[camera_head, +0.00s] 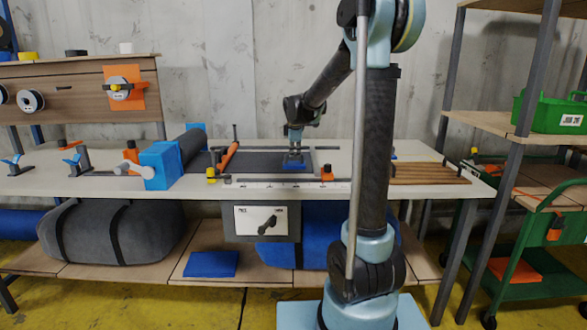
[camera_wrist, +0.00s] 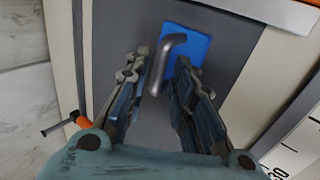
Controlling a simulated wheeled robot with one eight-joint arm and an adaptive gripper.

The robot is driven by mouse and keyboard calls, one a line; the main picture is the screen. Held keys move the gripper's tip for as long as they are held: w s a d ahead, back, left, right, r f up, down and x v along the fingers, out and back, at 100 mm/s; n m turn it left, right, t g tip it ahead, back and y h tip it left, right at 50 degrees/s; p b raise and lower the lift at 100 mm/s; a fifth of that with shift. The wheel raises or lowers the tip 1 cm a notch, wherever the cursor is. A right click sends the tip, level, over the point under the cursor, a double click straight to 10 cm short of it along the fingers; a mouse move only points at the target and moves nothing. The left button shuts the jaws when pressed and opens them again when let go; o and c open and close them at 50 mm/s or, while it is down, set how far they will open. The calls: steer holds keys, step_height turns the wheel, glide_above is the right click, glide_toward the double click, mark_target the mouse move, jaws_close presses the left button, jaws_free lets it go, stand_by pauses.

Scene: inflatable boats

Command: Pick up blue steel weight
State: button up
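The blue steel weight is a flat blue plate (camera_wrist: 197,47) with a bent grey handle (camera_wrist: 166,58), seen in the wrist view ahead of my fingers. In the head view it is a small blue patch (camera_head: 294,167) on the dark mat of the workbench. My gripper (camera_wrist: 160,72) is open, with one finger on each side of the handle's near part. Neither finger is clearly shut on the handle, and I cannot tell whether the right one touches it. In the head view my gripper (camera_head: 294,154) points down right over the weight and hides part of it.
The workbench (camera_head: 330,187) carries a dark mat (camera_head: 260,160), an orange-handled tool (camera_head: 229,155), a large blue clamp-like block (camera_head: 160,165) and a dark roll (camera_head: 192,141). A ruler strip lies along the front. A slatted wooden board (camera_head: 428,174) is at the right.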

steer(key=shift+x, duration=2.15)
steer(key=shift+a, duration=0.15)
jaws_close()
